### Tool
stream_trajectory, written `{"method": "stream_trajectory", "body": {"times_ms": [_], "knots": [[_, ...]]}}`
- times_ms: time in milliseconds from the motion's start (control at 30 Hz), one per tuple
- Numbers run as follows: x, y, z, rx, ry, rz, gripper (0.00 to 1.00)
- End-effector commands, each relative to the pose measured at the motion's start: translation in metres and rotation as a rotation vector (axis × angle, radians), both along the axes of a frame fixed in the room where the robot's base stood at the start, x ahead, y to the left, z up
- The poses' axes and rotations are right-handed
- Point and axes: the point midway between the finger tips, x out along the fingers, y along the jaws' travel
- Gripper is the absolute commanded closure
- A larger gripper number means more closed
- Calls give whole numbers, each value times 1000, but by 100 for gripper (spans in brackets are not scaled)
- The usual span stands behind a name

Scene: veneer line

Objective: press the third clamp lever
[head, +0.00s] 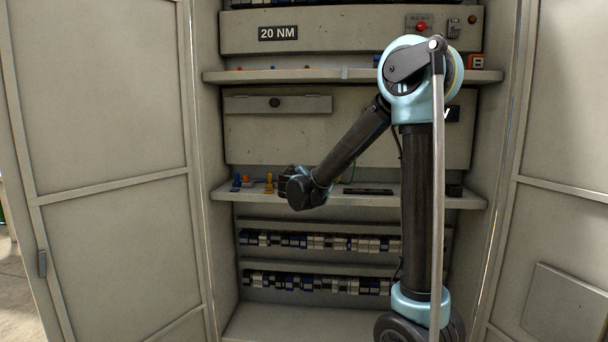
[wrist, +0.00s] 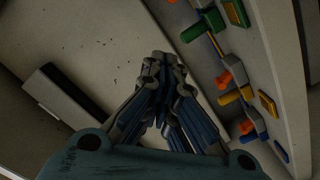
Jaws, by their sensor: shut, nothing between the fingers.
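A row of small coloured clamp parts sits along the pale shelf at the right of the wrist view. They include a green pad (wrist: 235,13), an orange lever (wrist: 224,78), a yellow pad (wrist: 267,103) and a blue pad (wrist: 281,151). I cannot tell which lever is the third. My gripper (wrist: 158,62) is shut and empty, left of the row and apart from it in the picture. In the head view, a blue clamp part (head: 236,183) and a yellow one (head: 269,184) stand on the middle shelf, left of my wrist. My wrist hides the parts behind it.
The middle shelf (head: 355,200) lies inside a grey cabinet with open doors at left (head: 105,110) and right (head: 565,120). An upper shelf (head: 300,76) and a "20 NM" panel (head: 330,45) are above. Terminal rows (head: 315,242) are below.

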Motion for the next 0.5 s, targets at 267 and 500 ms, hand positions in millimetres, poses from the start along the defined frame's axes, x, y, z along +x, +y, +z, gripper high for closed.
{"method": "stream_trajectory", "body": {"times_ms": [267, 500], "knots": [[-23, 1, 1, 0, 0, 0, 100], [-24, 1, 1, 0, 0, -1, 100]]}}
